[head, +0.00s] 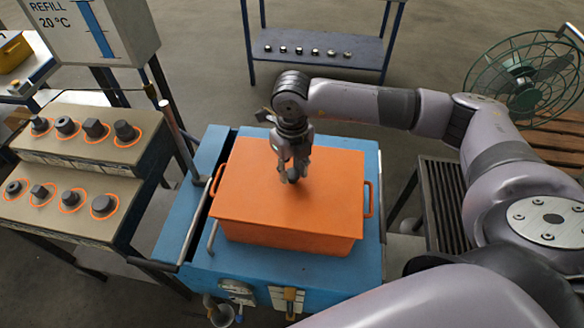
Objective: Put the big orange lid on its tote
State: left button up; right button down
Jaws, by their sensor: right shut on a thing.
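The big orange lid (250,195) lies flat over the top of the orange tote (290,240), which stands on a blue cart (330,270). The lid's edges look roughly in line with the tote's rim, but I cannot tell whether it is fully seated. My right gripper (292,176) points down at the middle of the lid. It is shut on a small dark knob there, mostly hidden by the fingers. Tote handles show at the left and right ends. My left gripper is not in view.
A stepped rack (80,180) with several dark bolts and fittings stands at the left. A sign (90,30) rises behind it. A blue shelf (315,52) is at the back. A green fan (525,75) and a dark slatted bench (445,205) are at the right.

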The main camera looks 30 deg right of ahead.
jog(key=shift+f, duration=0.1)
dwell(0.3)
jog(key=c, duration=1.1)
grip_release()
notch_tip(320, 180, up, 12)
